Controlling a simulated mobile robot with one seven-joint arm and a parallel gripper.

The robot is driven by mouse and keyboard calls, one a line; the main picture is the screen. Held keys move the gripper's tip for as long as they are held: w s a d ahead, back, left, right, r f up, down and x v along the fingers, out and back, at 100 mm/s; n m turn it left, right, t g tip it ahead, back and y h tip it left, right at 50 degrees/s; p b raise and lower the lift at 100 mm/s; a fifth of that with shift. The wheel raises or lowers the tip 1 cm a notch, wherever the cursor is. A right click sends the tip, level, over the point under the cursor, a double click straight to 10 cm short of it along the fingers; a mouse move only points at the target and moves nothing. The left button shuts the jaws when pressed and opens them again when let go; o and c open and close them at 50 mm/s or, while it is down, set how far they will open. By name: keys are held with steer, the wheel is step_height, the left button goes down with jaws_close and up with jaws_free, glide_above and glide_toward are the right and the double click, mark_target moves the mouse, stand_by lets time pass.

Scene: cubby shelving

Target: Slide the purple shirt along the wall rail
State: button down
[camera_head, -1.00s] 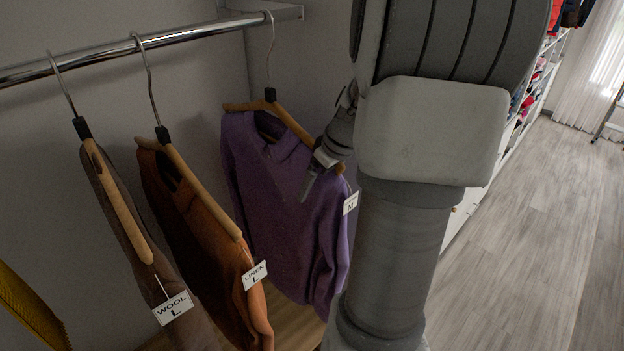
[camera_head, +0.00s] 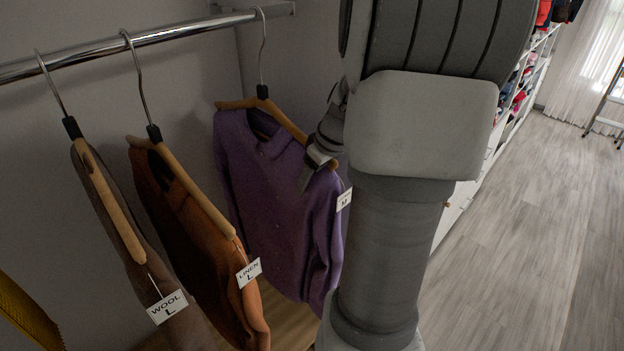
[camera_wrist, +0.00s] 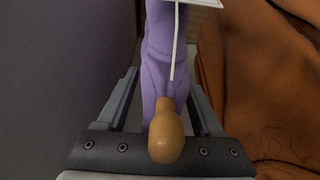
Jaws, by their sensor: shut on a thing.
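The purple shirt (camera_head: 285,205) hangs on a wooden hanger (camera_head: 290,126) near the right end of the chrome wall rail (camera_head: 150,38). My gripper (camera_head: 310,178) is at the hanger's right shoulder end in the head view, partly hidden by my arm. In the wrist view, the rounded wooden hanger end (camera_wrist: 165,135) lies between the fingers of my gripper (camera_wrist: 165,100), with the purple shirt (camera_wrist: 160,50) beyond it. My gripper is shut on the hanger end. A white size tag (camera_head: 344,199) hangs from it.
An orange-brown sweater (camera_head: 195,230) with a linen tag and a brown garment (camera_head: 125,240) with a wool tag hang to the left on the rail. The rail's end bracket (camera_head: 280,9) meets the side wall near the purple shirt. Open floor (camera_head: 530,220) lies at right.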

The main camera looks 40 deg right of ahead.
steer(key=a+b, duration=0.2)
steer(key=a, duration=0.9)
steer(key=shift+s, duration=0.4)
steer(key=shift+b, duration=0.4)
jaws_free()
steer(key=shift+r, duration=0.1)
stand_by(0.4)
